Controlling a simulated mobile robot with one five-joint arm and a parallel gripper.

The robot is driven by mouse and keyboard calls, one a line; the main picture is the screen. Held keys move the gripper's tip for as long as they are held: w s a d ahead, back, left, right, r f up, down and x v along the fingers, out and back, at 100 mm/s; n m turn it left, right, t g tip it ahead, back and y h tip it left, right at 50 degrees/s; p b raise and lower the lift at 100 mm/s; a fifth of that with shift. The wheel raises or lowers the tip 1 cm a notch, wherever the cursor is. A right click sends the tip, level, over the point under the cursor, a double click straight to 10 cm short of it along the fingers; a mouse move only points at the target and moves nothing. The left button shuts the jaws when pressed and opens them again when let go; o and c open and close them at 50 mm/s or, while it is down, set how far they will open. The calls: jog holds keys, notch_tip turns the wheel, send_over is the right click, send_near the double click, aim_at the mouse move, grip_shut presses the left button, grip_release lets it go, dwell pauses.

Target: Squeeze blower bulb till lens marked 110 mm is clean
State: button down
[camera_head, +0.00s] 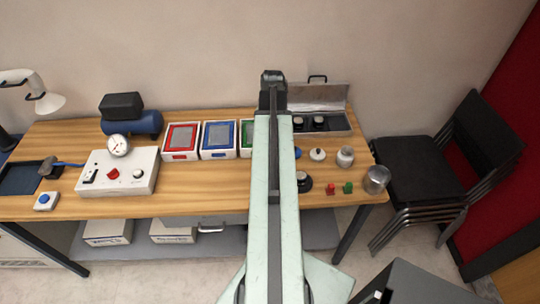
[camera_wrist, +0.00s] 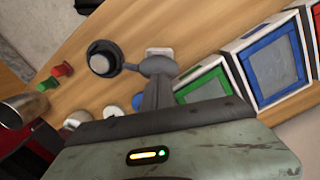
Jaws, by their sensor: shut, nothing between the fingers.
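A black round lens (camera_head: 304,182) lies on the table just right of my arm; it also shows in the wrist view (camera_wrist: 104,58). No 110 mm marking is readable. A grey rounded bulb (camera_wrist: 157,66), apparently the blower, has a thin neck towards the lens. A small white piece (camera_wrist: 158,51) shows beside it. My gripper (camera_wrist: 156,88) is shut and empty, close to the bulb; whether they touch is unclear. In the head view my arm hides the bulb and my fingers.
A metal cup (camera_head: 376,178), red block (camera_head: 330,189), green block (camera_head: 348,187), jar (camera_head: 346,156) and white pot (camera_head: 317,155) stand right of my arm. An open case (camera_head: 340,130) holds lenses behind. Framed boxes (camera_head: 181,141) and a white control box (camera_head: 120,171) stand left.

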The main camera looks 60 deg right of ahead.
jog(key=shift+f, duration=0.7)
jog(key=shift+f+b, duration=0.1)
jog(key=shift+b, duration=0.25)
jog(key=shift+a+f+b, duration=0.1)
jog(key=shift+f+b, duration=0.5)
jog(key=shift+b, duration=0.05)
jog(key=shift+r, duration=0.2)
jog(key=d, duration=0.1)
jog(key=d+p, duration=0.1)
jog(key=d+r, duration=0.1)
jog(key=shift+w, duration=0.35)
jog(key=shift+r+p, duration=0.1)
jog(key=shift+p, duration=0.25)
